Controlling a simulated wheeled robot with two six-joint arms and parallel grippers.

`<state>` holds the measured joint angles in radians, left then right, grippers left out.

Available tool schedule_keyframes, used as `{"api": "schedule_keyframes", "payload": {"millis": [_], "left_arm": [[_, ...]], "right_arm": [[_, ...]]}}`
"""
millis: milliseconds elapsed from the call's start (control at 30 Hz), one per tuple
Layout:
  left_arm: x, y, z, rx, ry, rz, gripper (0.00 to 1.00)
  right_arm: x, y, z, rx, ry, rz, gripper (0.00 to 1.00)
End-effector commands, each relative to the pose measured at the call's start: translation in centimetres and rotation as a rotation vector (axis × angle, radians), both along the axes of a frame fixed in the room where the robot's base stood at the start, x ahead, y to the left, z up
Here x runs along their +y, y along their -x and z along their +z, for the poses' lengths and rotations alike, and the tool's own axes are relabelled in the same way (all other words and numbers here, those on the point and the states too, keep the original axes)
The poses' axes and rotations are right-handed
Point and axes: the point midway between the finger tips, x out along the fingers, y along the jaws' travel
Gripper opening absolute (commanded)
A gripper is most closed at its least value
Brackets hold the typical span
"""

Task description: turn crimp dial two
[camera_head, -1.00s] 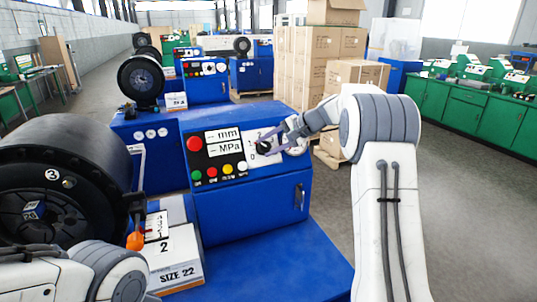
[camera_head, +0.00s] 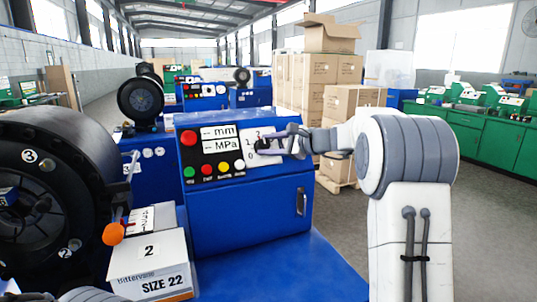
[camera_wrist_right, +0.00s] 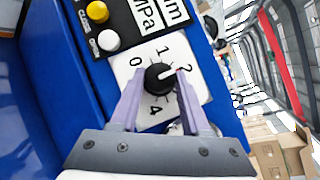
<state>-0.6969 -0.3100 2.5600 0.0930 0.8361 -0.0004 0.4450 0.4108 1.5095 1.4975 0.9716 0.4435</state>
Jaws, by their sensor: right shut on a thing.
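The crimp dial is a black round knob (camera_wrist_right: 158,78) on a white plate (camera_wrist_right: 150,112) marked with numbers, on the blue machine's front panel. Its pale pointer mark points about at the 2. In the head view the knob (camera_head: 262,145) is partly covered by my right gripper (camera_head: 268,141). In the right wrist view the two purple-grey fingers of this gripper (camera_wrist_right: 160,76) lie one on each side of the knob, shut on it. Part of my left arm shows at the bottom left of the head view; its gripper is out of view.
Left of the dial are a red button (camera_head: 188,138), mm and MPa displays and several coloured buttons. A large black crimping head (camera_head: 45,190) is at the left. A white SIZE 22 box (camera_head: 150,268) stands beside the blue machine (camera_head: 250,212). Cartons (camera_head: 350,103) stand behind.

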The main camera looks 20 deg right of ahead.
Motion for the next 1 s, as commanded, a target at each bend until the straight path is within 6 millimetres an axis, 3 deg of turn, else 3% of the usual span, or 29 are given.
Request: {"api": "schedule_keyframes", "payload": {"millis": [633,667,733,1000], "left_arm": [[-0.01,0.0,-0.88,0.0,0.0,0.0,0.0],[-0.01,0.0,-0.88,0.0,0.0,0.0,0.0],[-0.01,0.0,-0.88,0.0,0.0,0.0,0.0],[0.0,0.0,-0.89,0.0,0.0,0.0,0.0]], "right_arm": [[-0.08,0.01,-0.03,0.003,-0.043,-0.034,0.0],[-0.08,0.01,-0.03,0.003,-0.043,-0.034,0.5],[-0.08,0.01,-0.04,0.002,-0.044,-0.033,0.77],[0.04,0.01,-0.05,0.002,-0.043,-0.03,0.77]]}}
